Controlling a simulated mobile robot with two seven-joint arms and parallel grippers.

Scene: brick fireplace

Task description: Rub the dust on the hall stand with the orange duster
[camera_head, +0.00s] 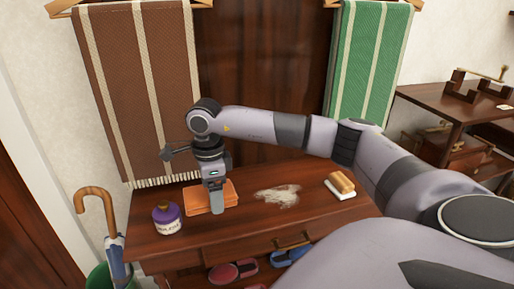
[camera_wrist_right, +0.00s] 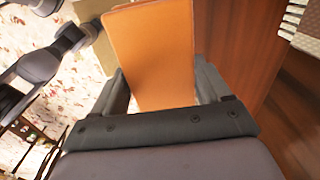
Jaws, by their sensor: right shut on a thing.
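The orange duster (camera_head: 227,193) is a flat block on or just above the left part of the wooden hall stand (camera_head: 330,213). My right gripper (camera_head: 216,205) is shut on the duster, reaching down from above. In the right wrist view the duster (camera_wrist_right: 150,55) sits between the two fingers of the gripper (camera_wrist_right: 165,90). A pale patch of dust (camera_head: 278,194) lies on the stand top, to the right of the duster and apart from it. I cannot tell whether the duster touches the wood. My left gripper is not in view.
A purple jar (camera_head: 166,217) stands close left of the duster. A brush with a wooden back (camera_head: 341,185) lies right of the dust. An umbrella (camera_head: 112,240) stands at the left end. Brown (camera_head: 138,85) and green (camera_head: 370,70) striped cloths hang behind. Shoes sit below.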

